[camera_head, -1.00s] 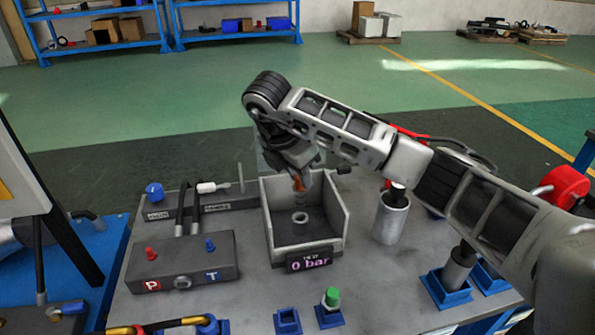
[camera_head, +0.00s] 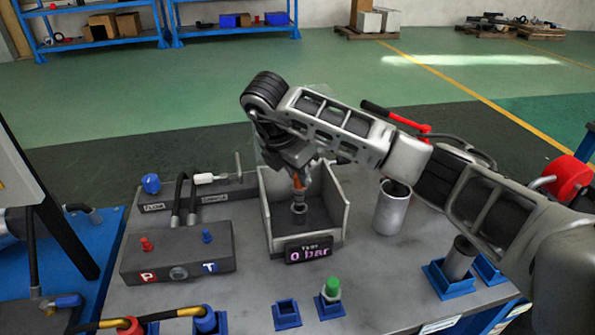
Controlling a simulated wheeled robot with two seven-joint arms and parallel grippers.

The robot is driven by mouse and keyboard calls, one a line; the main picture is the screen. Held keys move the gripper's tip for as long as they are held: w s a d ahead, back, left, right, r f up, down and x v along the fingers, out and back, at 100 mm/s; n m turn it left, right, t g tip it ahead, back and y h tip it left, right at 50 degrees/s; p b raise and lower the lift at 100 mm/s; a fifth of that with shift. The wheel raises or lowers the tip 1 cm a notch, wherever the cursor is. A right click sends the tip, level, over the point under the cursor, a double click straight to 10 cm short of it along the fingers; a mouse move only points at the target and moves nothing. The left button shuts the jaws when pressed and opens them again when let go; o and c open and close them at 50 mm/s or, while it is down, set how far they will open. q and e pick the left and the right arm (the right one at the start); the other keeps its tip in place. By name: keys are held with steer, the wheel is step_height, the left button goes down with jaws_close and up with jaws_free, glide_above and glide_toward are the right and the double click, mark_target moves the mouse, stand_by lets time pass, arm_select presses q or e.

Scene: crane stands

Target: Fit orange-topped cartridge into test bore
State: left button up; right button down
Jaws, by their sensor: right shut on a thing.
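The orange-topped cartridge (camera_head: 298,184) is upright in my right gripper (camera_head: 297,170), which is shut on its orange top. Its grey lower part is over or in the ringed test bore (camera_head: 299,207) on the floor of the open metal test box (camera_head: 340,218). The cartridge hides most of the bore, so I cannot tell how deep it sits. The box's display reads "0 bar". My left gripper is not in view.
A green-topped cartridge (camera_head: 332,289) stands in a blue holder beside an empty blue holder (camera_head: 286,314). A grey cylinder cup (camera_head: 393,208) stands right of the box. A block marked P and T (camera_head: 178,254) is on the left.

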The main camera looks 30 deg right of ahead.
mark_target(295, 185)
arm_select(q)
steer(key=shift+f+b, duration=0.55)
arm_select(e)
steer(key=shift+f, duration=0.7)
arm_select(q)
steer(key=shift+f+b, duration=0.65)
steer(key=shift+b, duration=0.65)
arm_select(e)
steer(key=shift+f, duration=1.75)
steer(key=c, duration=1.2)
jaws_free()
arm_select(q)
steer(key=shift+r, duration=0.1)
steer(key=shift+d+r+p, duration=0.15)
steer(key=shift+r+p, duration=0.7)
steer(key=shift+p, duration=0.85)
arm_select(e)
steer(key=shift+v, duration=2.55)
